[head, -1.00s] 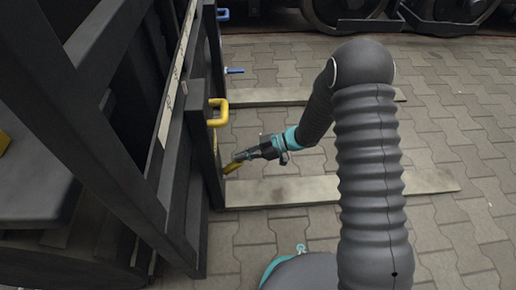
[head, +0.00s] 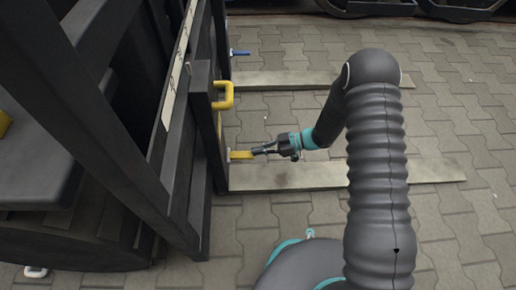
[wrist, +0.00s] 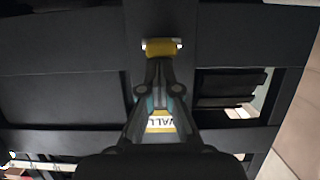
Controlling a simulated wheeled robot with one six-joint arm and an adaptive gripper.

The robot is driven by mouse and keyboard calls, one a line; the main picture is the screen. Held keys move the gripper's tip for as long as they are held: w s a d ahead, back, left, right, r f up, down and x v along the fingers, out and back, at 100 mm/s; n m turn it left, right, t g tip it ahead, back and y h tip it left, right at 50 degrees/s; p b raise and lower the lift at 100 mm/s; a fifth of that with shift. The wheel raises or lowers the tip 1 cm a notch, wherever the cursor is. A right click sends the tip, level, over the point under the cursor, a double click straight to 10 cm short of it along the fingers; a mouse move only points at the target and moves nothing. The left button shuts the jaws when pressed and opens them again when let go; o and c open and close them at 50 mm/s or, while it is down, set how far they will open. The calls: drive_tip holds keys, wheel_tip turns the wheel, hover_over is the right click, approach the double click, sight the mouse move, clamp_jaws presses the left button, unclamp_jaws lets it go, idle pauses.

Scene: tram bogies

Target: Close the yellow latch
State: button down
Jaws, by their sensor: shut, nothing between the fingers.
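The yellow latch (head: 241,155) is a short bar low on the dark frame's edge, sticking out to the right and lying nearly level in the head view. In the wrist view the yellow latch (wrist: 162,48) sits across the top middle, with bare metal at its left end. My gripper (head: 256,152) is shut and empty, its tips at the latch's outer end. In the wrist view my gripper (wrist: 158,64) reaches the latch's lower edge; whether it touches I cannot tell.
A yellow U-shaped handle (head: 224,95) is on the frame above the latch. A blue latch (head: 240,53) is farther back. The dark frame (head: 180,170) fills the left; open paving is to the right.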

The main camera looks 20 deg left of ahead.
drive_tip(key=shift+s+d+f, duration=0.1)
drive_tip(key=shift+d+f, duration=0.1)
drive_tip(key=shift+f, duration=0.55)
drive_tip(key=shift+d+f, duration=0.1)
drive_tip(key=shift+d, duration=0.1)
drive_tip(key=w+d+f+b, duration=0.1)
drive_tip(key=w+d+f, duration=0.1)
drive_tip(key=w+d, duration=0.2)
drive_tip(key=d, duration=0.3)
drive_tip(key=shift+d+f, duration=0.2)
drive_tip(key=shift+d, duration=0.2)
drive_tip(key=shift+f, duration=0.1)
